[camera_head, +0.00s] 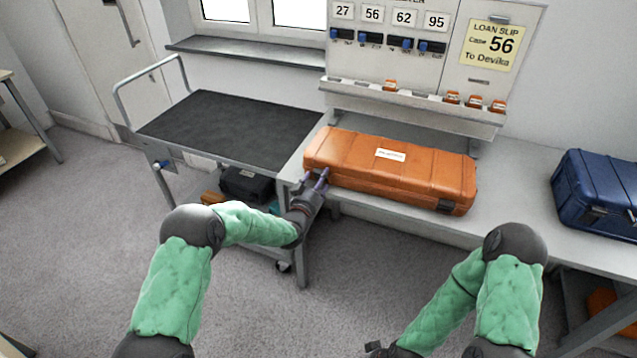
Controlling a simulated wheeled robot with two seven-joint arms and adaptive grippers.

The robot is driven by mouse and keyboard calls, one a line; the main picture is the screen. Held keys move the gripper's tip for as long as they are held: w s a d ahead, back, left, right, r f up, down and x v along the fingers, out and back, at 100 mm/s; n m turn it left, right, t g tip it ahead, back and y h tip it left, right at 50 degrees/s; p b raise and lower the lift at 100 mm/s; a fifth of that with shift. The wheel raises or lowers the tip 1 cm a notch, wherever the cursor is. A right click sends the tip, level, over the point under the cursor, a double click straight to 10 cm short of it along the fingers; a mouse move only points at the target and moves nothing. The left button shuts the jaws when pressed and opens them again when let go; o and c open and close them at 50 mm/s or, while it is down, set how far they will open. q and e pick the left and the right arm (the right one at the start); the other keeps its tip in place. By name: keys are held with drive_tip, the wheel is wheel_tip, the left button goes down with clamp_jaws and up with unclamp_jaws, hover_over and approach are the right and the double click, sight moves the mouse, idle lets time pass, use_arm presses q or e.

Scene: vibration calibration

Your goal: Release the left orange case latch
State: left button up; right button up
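The closed orange case (420,176) lies on the grey bench, with a white label on its lid. A dark latch (446,206) shows at the right of its front face. The left latch is hidden behind or beside my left gripper (324,180). That gripper is at the case's front left corner, its purple-grey fingertips close to the case front. I cannot tell whether they touch it or how far apart they are. My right gripper (376,349) is low at the bottom edge, away from the bench and mostly hidden.
A blue case (600,190) stands on the bench (520,190) at right. A cart with a black top (230,125) stands left of the bench, with a black box (247,185) on its lower shelf. A board (400,60) with numbers and a loan slip (491,45) rises behind.

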use_arm(q)
drive_tip(key=shift+w, duration=0.15)
drive_tip(key=c, duration=1.3)
drive_tip(key=shift+o, duration=0.2)
drive_tip(key=shift+s+d+f+t+b, duration=0.1)
drive_tip(key=shift+s+f+t+b, duration=0.1)
drive_tip(key=shift+f+t+b, duration=0.25)
drive_tip(key=shift+r+h, duration=0.1)
drive_tip(key=shift+h, duration=0.2)
drive_tip(key=o, duration=1.3)
drive_tip(key=shift+d, duration=0.1)
drive_tip(key=shift+c, duration=0.2)
drive_tip(key=shift+r, duration=0.1)
